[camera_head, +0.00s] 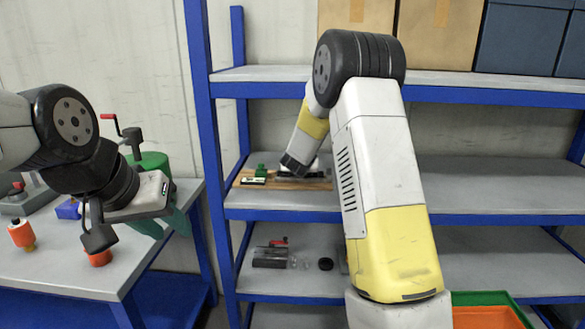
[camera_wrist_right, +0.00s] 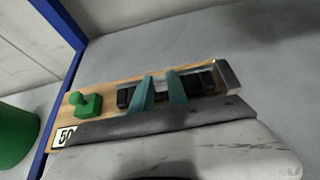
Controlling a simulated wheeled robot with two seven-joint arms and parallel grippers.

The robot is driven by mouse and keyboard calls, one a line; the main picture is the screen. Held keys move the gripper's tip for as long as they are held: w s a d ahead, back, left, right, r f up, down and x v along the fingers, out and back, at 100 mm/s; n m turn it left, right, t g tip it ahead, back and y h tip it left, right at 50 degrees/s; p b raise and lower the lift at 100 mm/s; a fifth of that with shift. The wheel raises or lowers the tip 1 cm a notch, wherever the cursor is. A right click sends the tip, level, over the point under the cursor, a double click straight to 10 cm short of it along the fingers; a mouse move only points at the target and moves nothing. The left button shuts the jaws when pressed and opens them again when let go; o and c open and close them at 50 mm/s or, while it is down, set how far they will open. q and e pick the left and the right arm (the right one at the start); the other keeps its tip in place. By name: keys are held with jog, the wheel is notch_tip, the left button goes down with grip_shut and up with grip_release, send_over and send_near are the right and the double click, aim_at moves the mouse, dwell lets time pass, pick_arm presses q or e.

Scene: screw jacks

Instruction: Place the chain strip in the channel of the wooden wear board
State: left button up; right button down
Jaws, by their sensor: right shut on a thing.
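The wooden wear board (camera_wrist_right: 100,88) lies on the shelf with a green knob on its left part. In the head view the board (camera_head: 240,182) is partly covered by my right arm. The black chain strip (camera_wrist_right: 200,82) is over the metal-lined channel, along its length; whether it rests on the floor of the channel I cannot tell. My right gripper (camera_wrist_right: 163,100) has its teal fingers on both sides of the strip's middle and is shut on it. My left gripper (camera_head: 174,237) is above the table at left, its teal fingers apart and empty.
A green cylinder (camera_head: 150,162) and an orange-capped part (camera_head: 22,235) stand on the left table (camera_head: 60,265). A blue post (camera_head: 204,120) rises left of the board. The shelf right of my arm (camera_head: 490,185) is clear. Boxes (camera_head: 440,35) stand above.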

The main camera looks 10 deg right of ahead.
jog(key=c, duration=1.3)
grip_release()
jog(key=shift+r, duration=0.2)
jog(key=v, duration=1)
jog(key=s+d+r+m+g+h, duration=0.1)
jog(key=s+d+r+m+g, duration=0.15)
jog(key=s+d+m, duration=0.5)
jog(key=s+d+r+m+g+h, duration=0.1)
jog(key=s+d+r+m+g, duration=0.15)
jog(key=s+m, duration=0.9)
jog(key=s+a+m+y, duration=0.3)
jog(key=s+a+m, duration=0.2)
jog(key=s+m, duration=0.2)
jog(key=s+a+r+m+y, duration=0.1)
jog(key=s+a+m+y, duration=0.2)
jog(key=s, duration=0.8)
jog(key=a+m, duration=0.2)
jog(key=m, duration=0.2)
jog(key=shift+g+y, duration=0.3)
jog(key=shift+g, duration=0.1)
